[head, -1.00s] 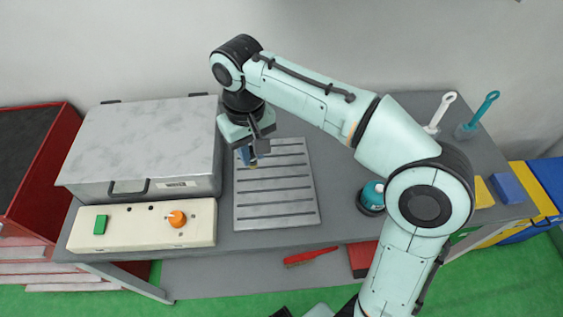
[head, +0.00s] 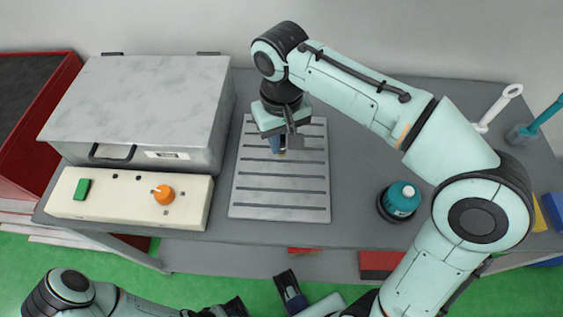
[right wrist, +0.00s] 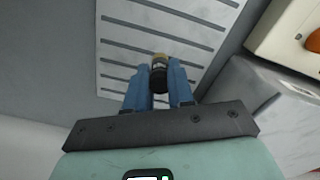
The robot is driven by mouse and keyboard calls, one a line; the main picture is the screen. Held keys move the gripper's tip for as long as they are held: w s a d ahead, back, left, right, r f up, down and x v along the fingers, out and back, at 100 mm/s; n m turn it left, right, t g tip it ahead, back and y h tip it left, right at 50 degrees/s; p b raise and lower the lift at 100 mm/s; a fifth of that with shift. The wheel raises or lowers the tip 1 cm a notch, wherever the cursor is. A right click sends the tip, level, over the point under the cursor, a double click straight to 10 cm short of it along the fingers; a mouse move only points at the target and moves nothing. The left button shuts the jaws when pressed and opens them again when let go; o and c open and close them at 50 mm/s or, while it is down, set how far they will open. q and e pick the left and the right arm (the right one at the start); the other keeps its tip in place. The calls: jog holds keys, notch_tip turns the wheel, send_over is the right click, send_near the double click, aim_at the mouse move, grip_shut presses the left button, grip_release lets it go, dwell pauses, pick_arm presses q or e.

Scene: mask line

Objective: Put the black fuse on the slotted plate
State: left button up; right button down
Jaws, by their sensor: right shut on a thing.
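The slotted plate (head: 238,190) is a pale grey slab with several dark parallel slots, lying on the grey bench. My right gripper (head: 280,150) is above its upper middle part, pointing down. In the right wrist view, its blue fingers (right wrist: 159,88) are shut on the black fuse (right wrist: 159,78), a short dark cylinder with a brass-coloured end, seen against the slots. Whether the fuse touches the plate I cannot tell. In the head view only a small yellowish tip shows below the fingers. My left gripper (head: 290,292) is low at the bottom edge, partly cut off; its opening is unclear.
A lidded metal box (head: 140,100) and a cream control panel (head: 125,203) with green button and orange knob stand left of the plate. A teal-topped jar (head: 402,198) stands to the right. Brushes (head: 500,105) are at the far right. Bench between plate and jar is clear.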

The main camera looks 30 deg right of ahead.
aim_at(282, 141)
notch_tip(282, 141, down, 4)
jog(key=shift+w+r+b, duration=0.1)
jog(key=shift+r+b, duration=0.05)
jog(key=shift+b, duration=0.2)
jog(key=shift+f+b, duration=0.5)
jog(key=shift+f, duration=1.6)
jog(key=shift+f, duration=0.2)
jog(key=c, duration=1)
grip_release()
jog(key=shift+r, duration=0.15)
notch_tip(282, 141, up, 12)
jog(key=p, duration=0.3)
jog(key=shift+r, duration=0.1)
